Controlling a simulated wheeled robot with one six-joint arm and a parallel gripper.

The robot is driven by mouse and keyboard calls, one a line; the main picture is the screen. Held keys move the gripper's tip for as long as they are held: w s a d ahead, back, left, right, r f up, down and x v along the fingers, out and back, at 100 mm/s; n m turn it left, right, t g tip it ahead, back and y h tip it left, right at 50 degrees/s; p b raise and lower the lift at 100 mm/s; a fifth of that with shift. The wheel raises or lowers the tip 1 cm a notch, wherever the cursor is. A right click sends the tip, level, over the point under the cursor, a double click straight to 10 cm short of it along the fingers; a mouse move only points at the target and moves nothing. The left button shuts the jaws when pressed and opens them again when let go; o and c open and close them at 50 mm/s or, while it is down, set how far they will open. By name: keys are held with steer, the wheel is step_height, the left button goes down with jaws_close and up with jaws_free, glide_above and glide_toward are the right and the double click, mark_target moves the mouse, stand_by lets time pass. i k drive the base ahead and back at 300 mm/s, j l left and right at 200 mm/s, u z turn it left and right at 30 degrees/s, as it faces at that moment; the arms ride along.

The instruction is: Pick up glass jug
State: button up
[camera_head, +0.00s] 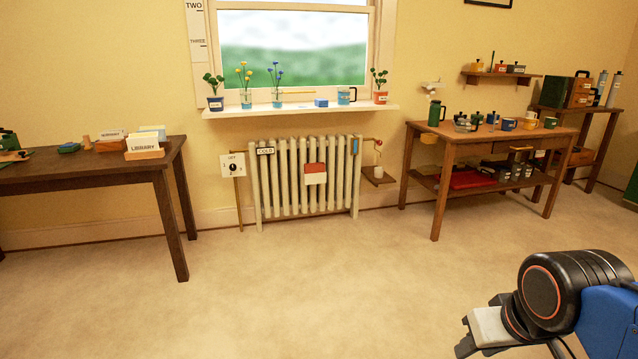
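On the windowsill (300,108), toward its right end, stands a small bluish, see-through vessel (344,96) with a dark handle on its right side. It looks like the glass jug and is upright, with a pale label on its front. My gripper (512,349) is at the lower right of the picture, far from the windowsill and partly cut off by the bottom edge. I cannot tell whether its fingers are open or shut. No object shows in it.
A blue block (321,103) and an orange-red plant pot (380,97) flank the vessel. Flower glasses stand farther left. A radiator (304,178) is below the sill. Wooden tables stand left (100,174) and right (470,140). The carpet between them (320,280) is clear.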

mark_target(344, 90)
steer(key=i, duration=3.45)
